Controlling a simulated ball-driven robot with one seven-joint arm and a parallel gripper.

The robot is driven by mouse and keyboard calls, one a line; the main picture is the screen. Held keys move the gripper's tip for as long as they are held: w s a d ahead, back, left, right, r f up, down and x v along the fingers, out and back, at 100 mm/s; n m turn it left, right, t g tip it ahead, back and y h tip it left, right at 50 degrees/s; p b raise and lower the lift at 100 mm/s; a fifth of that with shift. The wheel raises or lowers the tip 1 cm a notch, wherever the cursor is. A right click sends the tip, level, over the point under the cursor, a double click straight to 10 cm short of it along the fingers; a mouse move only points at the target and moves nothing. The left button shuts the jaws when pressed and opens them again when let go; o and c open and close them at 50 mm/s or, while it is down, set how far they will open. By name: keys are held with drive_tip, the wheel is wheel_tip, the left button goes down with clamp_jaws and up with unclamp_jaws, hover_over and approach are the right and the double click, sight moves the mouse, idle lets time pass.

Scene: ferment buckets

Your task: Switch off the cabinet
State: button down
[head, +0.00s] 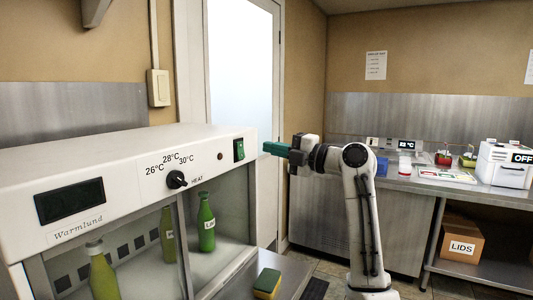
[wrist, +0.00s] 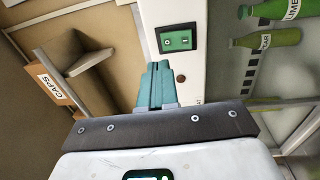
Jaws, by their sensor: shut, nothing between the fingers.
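The white cabinet (head: 125,185), marked Warmlund, stands at the left in the head view. Its green switch (head: 239,150) is at the right end of the front panel. In the wrist view the switch (wrist: 177,41) shows two pale marks; I cannot tell which side is pressed. A small round lamp (head: 220,156) looks dark red and unlit, and the display (head: 69,201) is dark. A black knob (head: 176,180) sits left of the lamp. My gripper (head: 266,148) is shut and empty, its teal fingers (wrist: 155,68) pointing at the panel close to the switch. Contact is not visible.
Green bottles (head: 206,224) stand behind the cabinet's glass. A yellow-green sponge (head: 267,284) lies on the steel surface at its right. A steel bench (head: 410,184) along the back carries jars and a white box marked OFF (head: 506,164). A LIDS carton (head: 462,239) sits below.

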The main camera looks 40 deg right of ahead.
drive_tip(key=b+v, duration=0.1)
drive_tip(key=v, duration=0.6)
drive_tip(key=shift+r, duration=0.75)
drive_tip(key=shift+d, duration=0.1)
